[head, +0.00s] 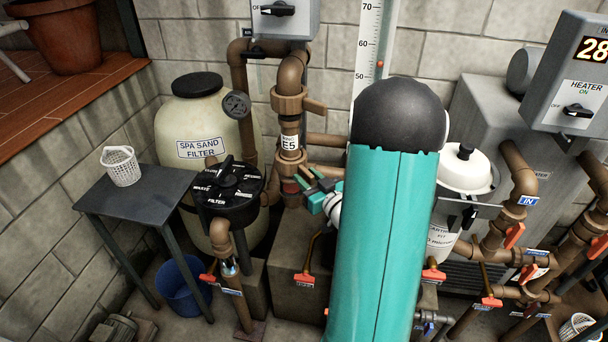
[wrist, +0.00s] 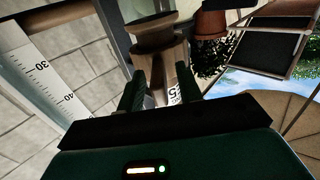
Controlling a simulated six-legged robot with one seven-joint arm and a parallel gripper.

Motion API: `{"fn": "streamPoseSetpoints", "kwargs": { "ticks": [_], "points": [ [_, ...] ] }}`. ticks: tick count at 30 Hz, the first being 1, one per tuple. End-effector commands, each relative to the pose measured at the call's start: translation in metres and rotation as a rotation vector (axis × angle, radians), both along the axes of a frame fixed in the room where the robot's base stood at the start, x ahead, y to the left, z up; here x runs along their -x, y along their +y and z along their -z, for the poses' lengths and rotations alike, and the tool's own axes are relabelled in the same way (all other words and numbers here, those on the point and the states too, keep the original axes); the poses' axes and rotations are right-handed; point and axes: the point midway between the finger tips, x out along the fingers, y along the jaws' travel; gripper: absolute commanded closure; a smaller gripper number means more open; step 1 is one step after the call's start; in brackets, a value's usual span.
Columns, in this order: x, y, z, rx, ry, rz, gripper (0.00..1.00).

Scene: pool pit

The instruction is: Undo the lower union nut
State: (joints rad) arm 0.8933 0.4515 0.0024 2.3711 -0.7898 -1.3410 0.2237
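A brown vertical pipe with a white E5 label (head: 290,142) stands in front of the sand filter. The lower union nut (head: 291,158) is a wider brown ring just under that label. A wide brown upper fitting (head: 288,103) is above the label; a wide brown fitting also shows in the wrist view (wrist: 155,32). My gripper (head: 306,184) is just right of and slightly below the lower nut. In the wrist view my gripper's dark green fingers (wrist: 158,85) are apart, with the pipe showing between them. Contact with the nut is hidden by the gripper body.
The spa sand filter (head: 185,115) and its black multiport valve (head: 230,190) stand left. A small table (head: 130,200) carries a white basket (head: 121,166). A white-lidded cartridge filter (head: 462,170) and valved pipes (head: 510,240) crowd the right. A measuring scale (head: 367,60) is on the wall.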

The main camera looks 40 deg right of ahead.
Motion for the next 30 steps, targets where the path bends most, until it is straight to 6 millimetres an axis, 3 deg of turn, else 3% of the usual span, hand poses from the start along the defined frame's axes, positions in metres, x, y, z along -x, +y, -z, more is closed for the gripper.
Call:
{"fn": "streamPoseSetpoints", "kwargs": {
  "ticks": [12,17,18,30],
  "points": [
    [0.0055,-0.0003,-0.0003,0.000,-0.001,0.001,0.67],
    [0.0050,-0.0004,-0.0003,0.000,-0.001,0.001,0.98],
    [0.0047,-0.0003,-0.0003,0.000,-0.001,0.001,1.00],
    [0.0013,-0.0010,-0.0002,0.000,0.000,0.004,1.00]
  ]
}}
